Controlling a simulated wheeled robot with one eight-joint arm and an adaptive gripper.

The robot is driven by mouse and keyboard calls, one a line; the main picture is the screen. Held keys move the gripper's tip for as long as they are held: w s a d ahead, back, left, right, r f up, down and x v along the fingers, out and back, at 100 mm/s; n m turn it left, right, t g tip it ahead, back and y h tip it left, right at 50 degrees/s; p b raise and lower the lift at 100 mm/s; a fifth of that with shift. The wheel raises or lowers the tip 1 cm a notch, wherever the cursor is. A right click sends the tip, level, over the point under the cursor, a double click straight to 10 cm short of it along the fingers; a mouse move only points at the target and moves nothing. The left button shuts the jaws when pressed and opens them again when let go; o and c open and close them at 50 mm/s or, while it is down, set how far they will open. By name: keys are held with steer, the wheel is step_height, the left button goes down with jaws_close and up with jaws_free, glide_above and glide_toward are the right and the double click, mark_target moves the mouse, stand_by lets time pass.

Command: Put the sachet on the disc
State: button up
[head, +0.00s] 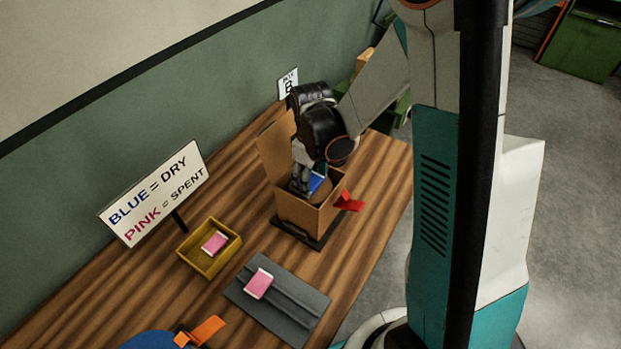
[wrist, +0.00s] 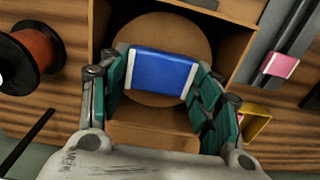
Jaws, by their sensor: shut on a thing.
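A blue sachet (wrist: 160,72) with pale ends sits between the teal fingers of my gripper (wrist: 161,80) in the wrist view. My gripper is shut on it. A round tan disc (wrist: 165,27) lies behind the sachet, inside an open cardboard box (wrist: 230,25). In the head view my gripper (head: 308,182) reaches down into the box (head: 302,216), and the blue sachet (head: 317,181) shows at its fingers, over the disc (head: 296,186). The fingers and sachet hide part of the disc. I cannot tell whether the sachet touches it.
A pink sachet (head: 215,242) lies in a yellow tray (head: 228,252); another pink sachet (head: 258,284) lies on a grey ridged plate (head: 290,312). A sign (head: 155,193) reads "BLUE = DRY, PINK = SPENT". A reddish spool (wrist: 28,57) stands beside the box. The box's lid stands up.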

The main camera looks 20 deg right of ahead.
mark_target(311, 182)
steer(key=shift+r, duration=0.1)
steer(key=o, duration=1)
steer(key=shift+c, duration=0.2)
step_height(311, 182, up, 12)
steer(key=p, duration=0.3)
steer(key=s+r+m+t, duration=0.7)
steer(key=s+r, duration=0.4)
steer(key=s, duration=0.4)
steer(key=shift+r, duration=0.35)
